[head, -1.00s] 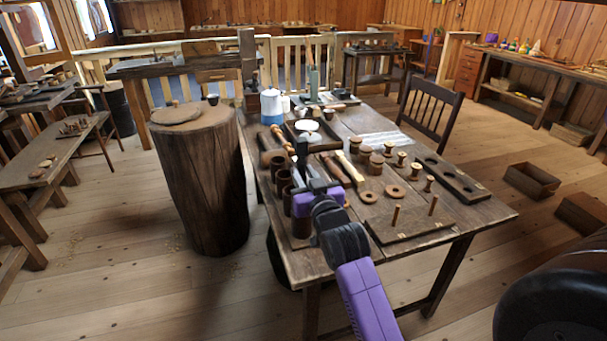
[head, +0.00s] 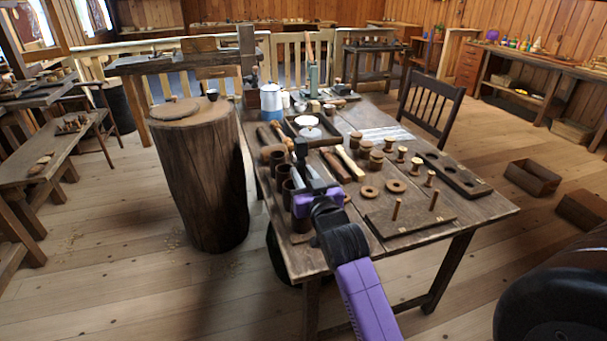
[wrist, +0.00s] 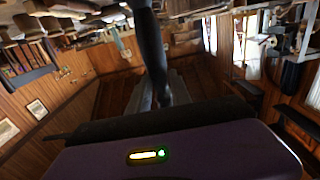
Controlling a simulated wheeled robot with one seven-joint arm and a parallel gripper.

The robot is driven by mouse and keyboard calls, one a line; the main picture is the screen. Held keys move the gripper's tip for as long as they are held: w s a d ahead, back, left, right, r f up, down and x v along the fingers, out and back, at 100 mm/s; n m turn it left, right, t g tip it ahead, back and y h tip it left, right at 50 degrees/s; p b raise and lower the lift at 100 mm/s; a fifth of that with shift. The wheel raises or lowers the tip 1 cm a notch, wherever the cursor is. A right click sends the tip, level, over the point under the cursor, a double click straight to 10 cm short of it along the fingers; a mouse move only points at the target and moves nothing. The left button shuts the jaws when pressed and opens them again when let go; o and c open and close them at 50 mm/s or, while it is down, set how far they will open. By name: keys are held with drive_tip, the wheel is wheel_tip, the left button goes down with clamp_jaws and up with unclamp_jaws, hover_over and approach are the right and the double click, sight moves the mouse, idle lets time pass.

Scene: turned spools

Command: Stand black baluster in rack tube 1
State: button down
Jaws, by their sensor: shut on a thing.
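The black baluster (head: 301,150) stands roughly upright in my gripper (head: 306,184), above the near left part of the table. In the wrist view the baluster (wrist: 151,45) is a dark, slightly slanted shaft running from the top edge to the middle. My gripper is shut on it; its purple body hides the baluster's lower end. The rack shows as a row of brown tubes (head: 282,177) along the table's left edge, beside and partly behind my gripper. I cannot read a number on any tube, nor tell whether the baluster's foot is over one.
The worktable (head: 455,219) carries wooden spools (head: 376,159), rings (head: 396,185), a two-peg board (head: 412,232) and a dark board with holes (head: 455,175). A blue and white pot (head: 271,103) stands farther back. A large log stump (head: 201,180) stands left of the table.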

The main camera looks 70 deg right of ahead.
drive_tip(key=shift+f, duration=0.45)
drive_tip(key=c, duration=1.1)
unclamp_jaws()
drive_tip(key=b+v, duration=0.1)
drive_tip(key=v, duration=0.6)
drive_tip(key=shift+s+a, duration=0.25)
drive_tip(key=shift+s, duration=0.05)
